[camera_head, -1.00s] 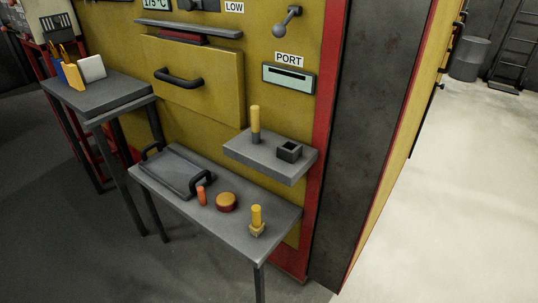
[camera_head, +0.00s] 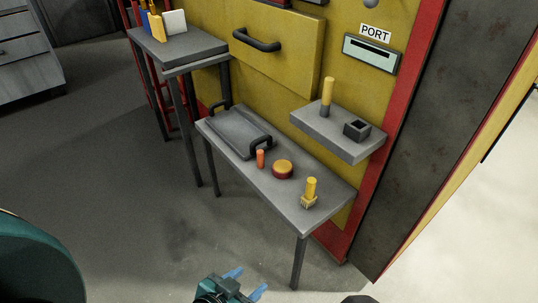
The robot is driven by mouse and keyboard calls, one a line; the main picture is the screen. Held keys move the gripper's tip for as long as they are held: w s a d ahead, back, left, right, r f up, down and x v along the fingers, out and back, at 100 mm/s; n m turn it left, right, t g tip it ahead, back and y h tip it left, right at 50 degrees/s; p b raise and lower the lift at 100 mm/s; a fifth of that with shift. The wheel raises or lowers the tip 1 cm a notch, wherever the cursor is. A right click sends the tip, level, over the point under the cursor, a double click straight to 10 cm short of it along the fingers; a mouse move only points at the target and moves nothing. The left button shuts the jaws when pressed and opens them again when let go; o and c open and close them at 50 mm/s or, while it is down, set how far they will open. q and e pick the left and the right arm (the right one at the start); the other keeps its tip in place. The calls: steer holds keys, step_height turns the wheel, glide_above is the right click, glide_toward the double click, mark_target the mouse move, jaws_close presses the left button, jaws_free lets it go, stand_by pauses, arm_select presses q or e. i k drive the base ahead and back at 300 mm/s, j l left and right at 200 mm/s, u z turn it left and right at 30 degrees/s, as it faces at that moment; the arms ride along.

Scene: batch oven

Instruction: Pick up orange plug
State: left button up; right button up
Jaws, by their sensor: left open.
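The orange plug (camera_head: 260,158) is a small upright cylinder. It stands on the low grey table (camera_head: 326,202), between the handled tray and a round red-and-yellow piece (camera_head: 282,169). My left gripper (camera_head: 249,283) shows at the bottom edge, with two blue fingertips spread apart and nothing between them. It is well in front of the table and apart from the plug. My right gripper does not show.
A grey tray (camera_head: 236,133) with black handles lies on the table's left part. A yellow peg on a base (camera_head: 310,193) stands at its right end. A wall shelf (camera_head: 322,122) holds another yellow peg (camera_head: 327,93) and a dark square socket (camera_head: 357,130). Floor in front is clear.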

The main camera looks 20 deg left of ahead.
mark_target(260, 153)
steer(key=j+z, duration=0.35)
steer(key=j, duration=0.4)
steer(key=j+z, duration=0.35)
steer(key=j, duration=0.4)
steer(key=i+j+z, duration=0.15)
steer(key=i, duration=0.25)
steer(key=i+j+z, duration=0.15)
steer(key=i+j, duration=0.2)
